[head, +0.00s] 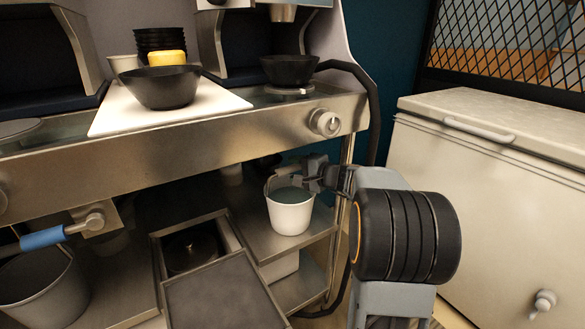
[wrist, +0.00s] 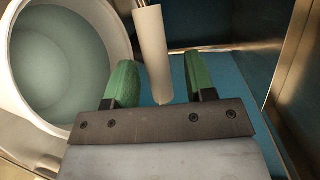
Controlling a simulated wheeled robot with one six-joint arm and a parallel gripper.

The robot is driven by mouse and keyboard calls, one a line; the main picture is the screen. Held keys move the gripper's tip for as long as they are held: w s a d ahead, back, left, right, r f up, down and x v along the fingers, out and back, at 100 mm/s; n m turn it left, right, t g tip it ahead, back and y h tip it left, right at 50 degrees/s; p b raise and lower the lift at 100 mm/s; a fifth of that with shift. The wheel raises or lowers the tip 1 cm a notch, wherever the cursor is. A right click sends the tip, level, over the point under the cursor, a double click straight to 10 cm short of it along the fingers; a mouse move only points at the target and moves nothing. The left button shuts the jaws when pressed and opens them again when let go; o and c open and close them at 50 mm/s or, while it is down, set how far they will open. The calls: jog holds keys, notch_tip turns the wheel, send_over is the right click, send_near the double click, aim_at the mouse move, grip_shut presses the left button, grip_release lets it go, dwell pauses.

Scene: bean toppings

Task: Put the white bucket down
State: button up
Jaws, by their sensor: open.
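The white bucket (head: 290,215) stands upright on the lower metal shelf, near the shelf's right end. In the wrist view, its open round mouth (wrist: 62,55) fills the upper left, with a pale grey-green inside. My gripper (head: 303,177) is at the bucket's rim in the head view, on its right side. In the wrist view, my gripper (wrist: 163,80) has its two green fingers apart. A white rod-like grip (wrist: 150,50), seemingly the bucket's handle, lies between them with gaps on both sides.
A metal counter (head: 200,136) overhangs the shelf (head: 258,240). On it are a white board (head: 215,105), a black bowl (head: 160,87) and another black bowl (head: 288,68). A grey bucket (head: 42,292) stands lower left. A white chest freezer (head: 480,190) is at right.

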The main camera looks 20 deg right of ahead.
jog(key=p+v, duration=0.2)
jog(key=v, duration=0.8)
jog(key=s+a+f+n+g, duration=0.3)
jog(key=a+g, duration=0.1)
jog(key=a, duration=0.3)
jog(key=s+a+f+n+g, duration=0.2)
jog(key=a+f+g, duration=0.1)
jog(key=a, duration=0.4)
jog(key=s+a+f+n+g+h, duration=0.2)
jog(key=s+f+n+h, duration=0.1)
jog(key=s, duration=0.3)
jog(key=s+a+f+n+g+h, duration=0.1)
jog(key=s+f+n+g+h, duration=0.1)
jog(key=s+f+n+h, duration=0.1)
jog(key=shift+s+a+n+h, duration=0.45)
jog(key=shift+s+n, duration=0.75)
jog(key=shift+s, duration=0.3)
jog(key=shift+f, duration=0.1)
